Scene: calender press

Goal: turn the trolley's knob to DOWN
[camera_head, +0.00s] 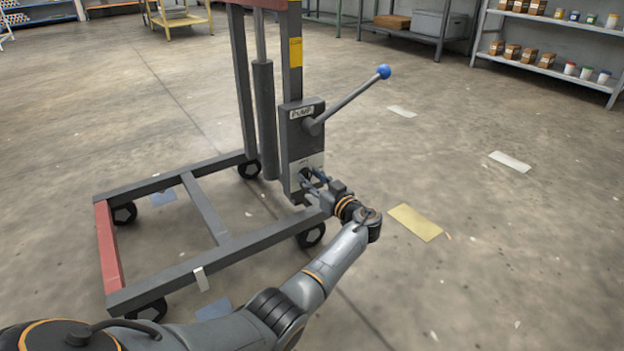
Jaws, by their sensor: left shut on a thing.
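The trolley (218,240) is a dark grey wheeled frame with an upright mast and a red bar at its left end. A box marked PUMP (302,112) sits on the mast, with a lever ending in a blue ball (383,71) pointing up right. Below it is a pale plate (316,160) where the knob is. My left gripper (312,182) is at this plate, shut on the knob. The fingers hide most of the knob, and I cannot read its setting. My right gripper is out of view.
Shelves with jars and boxes (550,56) stand at the back right, and a grey crate (440,23) sits on a rack. A yellow cart (180,18) is at the back left. A yellow sheet (415,222) lies flat on the floor. The floor right of the trolley is open.

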